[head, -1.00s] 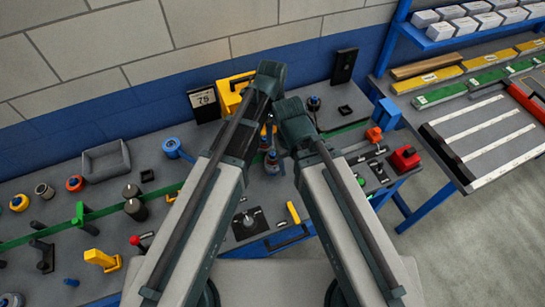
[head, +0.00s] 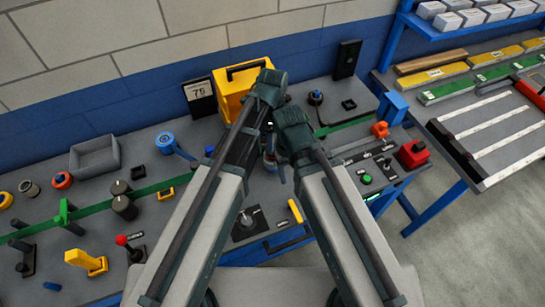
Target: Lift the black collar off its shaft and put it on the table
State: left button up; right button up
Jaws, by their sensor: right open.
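A small dark round part (head: 316,97) stands on a dark base at the back of the table, right of my arms; it may be the black collar on its shaft, but it is too small to be sure. Two short black cylinders (head: 124,207) stand left of my arms beside a green strip. My two arms cross the middle and hide much of the table. My right gripper (head: 270,153) shows only in part in the gap between the arms, beside a small blue and orange thing; it is open, with nothing seen in it. My left gripper is hidden behind its arm.
A yellow box (head: 238,92) stands behind my arms. A red block (head: 413,153) is near the right edge. Bare table (head: 215,128) shows in places.

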pick_arm(q)
jog(key=f+b, duration=0.5)
jog(key=shift+s+a+f, duration=0.1)
jog(key=shift+s+f, duration=0.1)
jog(key=shift+s, duration=0.05)
jog(key=shift+r, duration=0.1)
grip_shut()
dwell(0.4)
jog(key=shift+r, duration=0.1)
notch_tip(320, 180, up, 10)
jog(key=p, duration=1)
